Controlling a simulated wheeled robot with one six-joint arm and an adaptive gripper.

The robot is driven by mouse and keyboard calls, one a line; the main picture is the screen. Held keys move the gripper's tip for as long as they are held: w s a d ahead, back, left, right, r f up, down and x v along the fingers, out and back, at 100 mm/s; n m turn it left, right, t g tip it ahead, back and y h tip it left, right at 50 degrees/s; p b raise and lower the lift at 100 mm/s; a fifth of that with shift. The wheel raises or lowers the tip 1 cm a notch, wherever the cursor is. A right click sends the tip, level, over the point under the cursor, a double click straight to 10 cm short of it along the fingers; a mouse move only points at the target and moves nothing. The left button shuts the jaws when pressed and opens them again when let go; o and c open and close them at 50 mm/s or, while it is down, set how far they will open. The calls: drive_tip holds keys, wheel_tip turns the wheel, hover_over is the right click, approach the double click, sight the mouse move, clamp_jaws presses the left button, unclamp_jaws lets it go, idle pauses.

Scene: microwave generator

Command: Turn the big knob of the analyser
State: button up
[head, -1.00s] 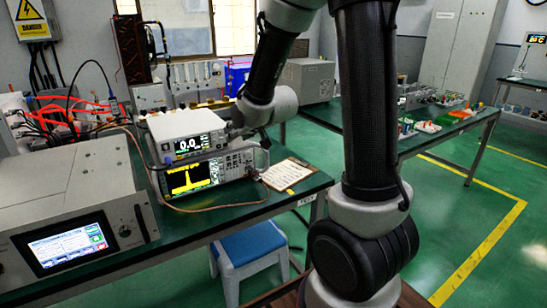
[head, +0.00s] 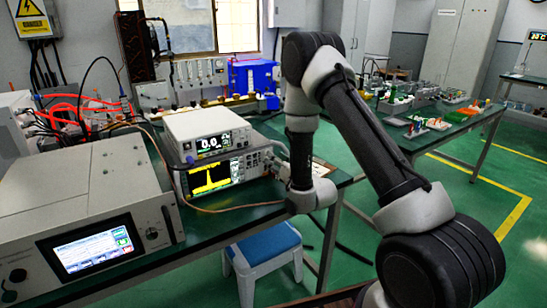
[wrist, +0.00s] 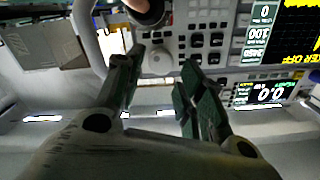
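The analyser (head: 212,177) stands on the dark green bench, with a yellow trace on its screen and buttons on its right side. In the wrist view its button panel (wrist: 205,40) appears upside down. A pale round knob (wrist: 157,62), apparently the big knob, shows between my fingertips. My gripper (wrist: 161,62) is open, with one finger on each side of the knob; I cannot tell whether they touch it. In the head view my gripper (head: 277,165) is at the analyser's right end, where my arm partly hides it and the knob is not clear.
A white meter (head: 205,135) sits on the analyser. A dark round connector (wrist: 147,10) is close to the fingers in the wrist view. A large grey unit (head: 90,215) stands left, with a copper-coloured cable nearby. A blue stool (head: 262,245) is below the bench.

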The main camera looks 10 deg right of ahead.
drive_tip(key=shift+x, duration=1.85)
drive_tip(key=shift+c, duration=0.5)
drive_tip(key=c, duration=0.7)
drive_tip(key=shift+m, duration=0.4)
drive_tip(key=m, duration=0.3)
drive_tip(key=shift+m, duration=2)
